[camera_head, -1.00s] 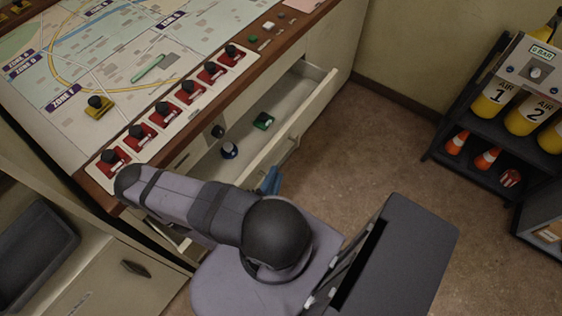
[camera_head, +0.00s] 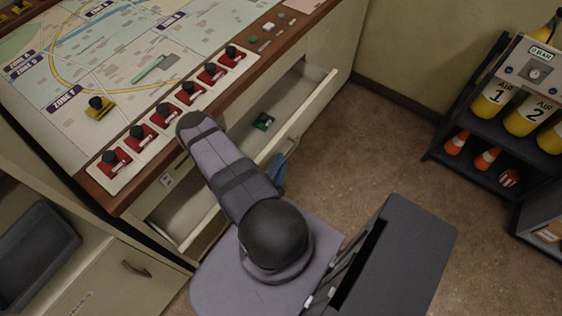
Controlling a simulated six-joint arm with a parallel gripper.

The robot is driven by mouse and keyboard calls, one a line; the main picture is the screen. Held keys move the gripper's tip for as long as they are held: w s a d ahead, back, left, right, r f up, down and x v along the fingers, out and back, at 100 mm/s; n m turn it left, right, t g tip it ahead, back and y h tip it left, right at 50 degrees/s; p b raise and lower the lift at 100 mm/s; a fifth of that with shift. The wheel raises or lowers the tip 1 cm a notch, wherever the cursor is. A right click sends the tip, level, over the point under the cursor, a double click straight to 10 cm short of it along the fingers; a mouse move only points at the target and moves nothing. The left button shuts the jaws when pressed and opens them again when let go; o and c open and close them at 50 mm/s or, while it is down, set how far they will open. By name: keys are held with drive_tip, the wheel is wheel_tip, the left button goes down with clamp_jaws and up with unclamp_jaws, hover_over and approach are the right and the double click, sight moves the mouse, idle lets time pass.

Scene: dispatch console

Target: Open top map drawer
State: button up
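The top map drawer (camera_head: 306,108) stands pulled out from under the map table, its inside visible from above. A small green item (camera_head: 263,121) lies in it. My arm crosses over the drawer and covers part of its inside. Only a blue part of my gripper (camera_head: 278,170) shows, low beside the outer face of the drawer front, close to its handle (camera_head: 291,150). The fingertips are hidden behind my arm, so I cannot tell whether they touch the handle or are open or shut.
The map table (camera_head: 120,62) carries a row of red switches (camera_head: 165,116) along its edge. A lower cabinet (camera_head: 105,278) and a dark tray (camera_head: 38,250) are at left. A rack with yellow air cylinders (camera_head: 490,105) stands at right. The floor between is clear.

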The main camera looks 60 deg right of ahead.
drive_tip(key=shift+w+d, duration=0.1)
drive_tip(key=shift+d, duration=0.3)
clamp_jaws()
